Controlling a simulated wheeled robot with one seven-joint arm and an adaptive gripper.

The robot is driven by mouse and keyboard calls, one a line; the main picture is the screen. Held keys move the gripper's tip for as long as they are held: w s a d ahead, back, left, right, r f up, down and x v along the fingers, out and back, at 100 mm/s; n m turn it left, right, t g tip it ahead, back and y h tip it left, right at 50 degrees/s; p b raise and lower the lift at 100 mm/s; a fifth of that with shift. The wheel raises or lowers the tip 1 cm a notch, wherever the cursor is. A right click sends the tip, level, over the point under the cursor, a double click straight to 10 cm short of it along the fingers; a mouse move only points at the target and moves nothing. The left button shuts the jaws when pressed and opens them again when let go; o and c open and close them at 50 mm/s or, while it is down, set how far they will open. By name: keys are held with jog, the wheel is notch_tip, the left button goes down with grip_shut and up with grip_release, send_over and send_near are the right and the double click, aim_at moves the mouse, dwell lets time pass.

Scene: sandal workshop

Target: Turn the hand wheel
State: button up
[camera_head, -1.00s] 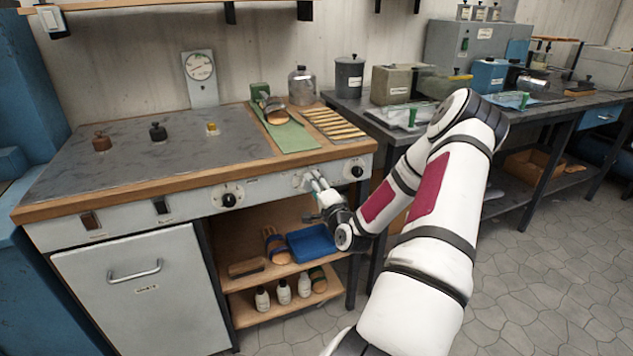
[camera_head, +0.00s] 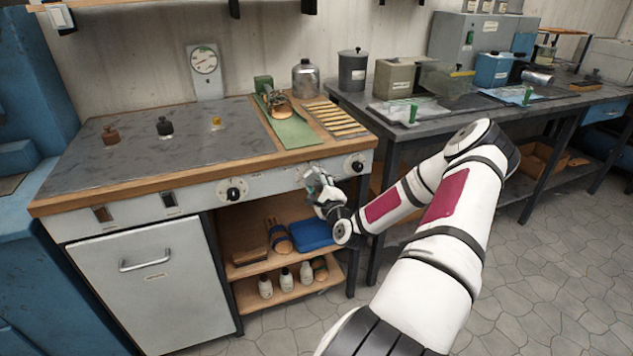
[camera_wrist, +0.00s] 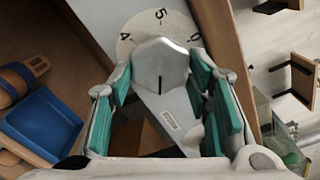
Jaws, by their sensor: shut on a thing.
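The hand wheel (camera_wrist: 160,62) is a pale grey, lobed knob with a dark pointer line, on the front panel of the bench. A round cream dial plate with numbers, 4 and 5 among them, shows behind it in the wrist view. My gripper (camera_wrist: 158,75) has its green-padded fingers on either side of the wheel and is shut on it. In the head view my gripper (camera_head: 315,180) is at the panel between two black knobs, and it hides most of the wheel.
A black knob (camera_head: 233,190) is left of my gripper and another black knob (camera_head: 357,166) is close on its right. Below is an open shelf with a blue tray (camera_head: 312,235) and several bottles. The wooden bench edge (camera_head: 200,178) overhangs the panel.

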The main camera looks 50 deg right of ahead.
dwell(0.4)
jog(key=o, duration=1.1)
jog(key=v, duration=1.2)
jog(key=shift+f, duration=0.1)
